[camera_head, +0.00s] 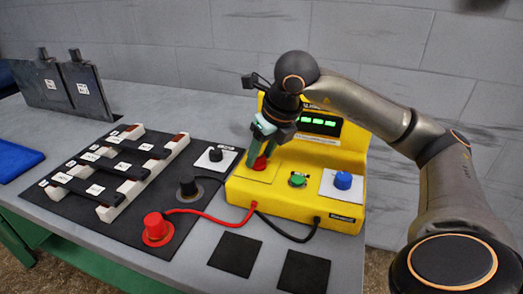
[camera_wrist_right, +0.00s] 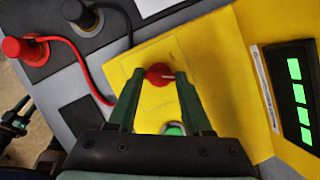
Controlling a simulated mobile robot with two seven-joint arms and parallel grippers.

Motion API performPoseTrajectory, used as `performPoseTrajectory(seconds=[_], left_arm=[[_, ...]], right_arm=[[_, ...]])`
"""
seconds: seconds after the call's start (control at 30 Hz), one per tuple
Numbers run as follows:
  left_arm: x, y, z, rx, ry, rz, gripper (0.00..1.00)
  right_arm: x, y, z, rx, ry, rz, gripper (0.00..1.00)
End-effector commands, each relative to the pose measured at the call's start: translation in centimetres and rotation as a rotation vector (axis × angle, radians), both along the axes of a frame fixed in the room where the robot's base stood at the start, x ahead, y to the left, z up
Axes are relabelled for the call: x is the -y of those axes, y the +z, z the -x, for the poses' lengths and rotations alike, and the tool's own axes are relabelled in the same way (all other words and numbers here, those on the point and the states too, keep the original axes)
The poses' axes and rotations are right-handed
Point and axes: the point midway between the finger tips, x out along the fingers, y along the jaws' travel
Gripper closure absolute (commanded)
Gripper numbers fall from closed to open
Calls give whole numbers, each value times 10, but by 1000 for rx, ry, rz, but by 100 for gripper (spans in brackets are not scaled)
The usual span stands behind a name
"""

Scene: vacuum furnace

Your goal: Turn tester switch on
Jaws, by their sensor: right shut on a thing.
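The yellow tester (camera_head: 335,160) stands on the grey table, with a green-lit display (camera_head: 318,122) on its upright back. Its red switch knob (camera_head: 260,163) is at the left of its top face. My right gripper (camera_head: 264,145) reaches down over the tester. In the right wrist view the red switch knob (camera_wrist_right: 158,74) sits between the two green fingertips of the right gripper (camera_wrist_right: 160,78), which is shut on it. The fingers partly hide the knob in the head view. My left gripper is not seen in the head view.
A green button (camera_head: 297,179) and a blue knob (camera_head: 343,180) are right of the red switch. Red and black cables run to a red plug (camera_head: 157,229) and a black plug (camera_head: 188,187). A black board with white rails (camera_head: 120,165) lies left.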

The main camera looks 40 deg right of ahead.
Motion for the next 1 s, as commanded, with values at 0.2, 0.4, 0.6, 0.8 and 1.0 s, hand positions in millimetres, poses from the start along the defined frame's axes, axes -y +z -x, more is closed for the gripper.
performPoseTrajectory(seconds=[0.2, 0.4, 0.6, 0.8, 1.0], left_arm=[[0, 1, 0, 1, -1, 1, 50], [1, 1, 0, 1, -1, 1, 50], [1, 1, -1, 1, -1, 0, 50], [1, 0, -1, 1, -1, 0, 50], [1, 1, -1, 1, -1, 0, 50]], right_arm=[[0, 0, 0, 0, -20, -2, 100], [0, 0, 0, 0, -21, -1, 100], [0, 0, 0, 0, -20, -1, 39], [0, 0, 0, 0, -19, 0, 20], [0, 0, 0, 0, -18, 0, 20]])
